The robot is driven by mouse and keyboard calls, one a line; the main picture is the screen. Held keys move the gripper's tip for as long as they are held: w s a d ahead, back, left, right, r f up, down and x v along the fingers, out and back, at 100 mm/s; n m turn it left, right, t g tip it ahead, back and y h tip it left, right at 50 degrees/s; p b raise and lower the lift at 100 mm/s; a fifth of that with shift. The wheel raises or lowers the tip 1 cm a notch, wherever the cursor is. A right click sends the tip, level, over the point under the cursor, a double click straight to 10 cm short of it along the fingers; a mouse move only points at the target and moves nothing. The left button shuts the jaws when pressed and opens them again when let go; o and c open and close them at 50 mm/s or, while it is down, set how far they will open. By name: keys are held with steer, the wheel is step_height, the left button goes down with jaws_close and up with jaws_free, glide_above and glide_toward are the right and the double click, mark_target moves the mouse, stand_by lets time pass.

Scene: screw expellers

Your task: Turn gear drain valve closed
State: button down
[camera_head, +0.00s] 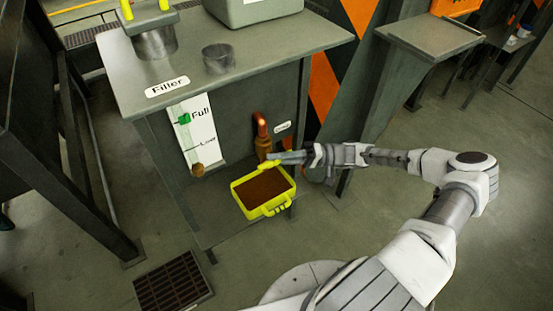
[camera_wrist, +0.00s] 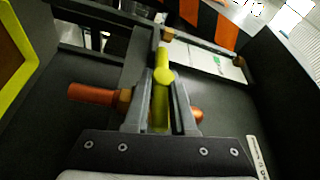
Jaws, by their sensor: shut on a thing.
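The gear drain valve is a copper pipe (camera_head: 261,128) on the front of the grey machine, above a yellow tray, with a yellow handle. In the wrist view the yellow handle (camera_wrist: 163,62) lies between the two fingers of my gripper (camera_wrist: 160,90). The copper pipe (camera_wrist: 92,93) runs crosswise behind the fingers and shows on both sides. My gripper is shut on the handle. In the head view my gripper (camera_head: 284,158) reaches in from the right at the pipe's lower end. It partly hides the valve, so the handle's exact angle is hard to tell there.
The yellow tray (camera_head: 240,207) holds brown material just below my gripper. A white Full/Low gauge (camera_head: 205,140) with a green marker is left of the valve. A floor grate (camera_head: 172,284) lies at lower left. Open floor is at right.

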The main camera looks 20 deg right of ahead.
steer(key=shift+a+r, duration=0.1)
steer(key=shift+r, duration=0.15)
steer(key=c, duration=0.8)
jaws_free()
steer(key=shift+f, duration=0.1)
steer(key=s+d+f+p, duration=0.1)
steer(key=d+f, duration=0.1)
steer(key=d, duration=1.5)
steer(key=shift+d, duration=0.15)
steer(key=shift+s, duration=0.1)
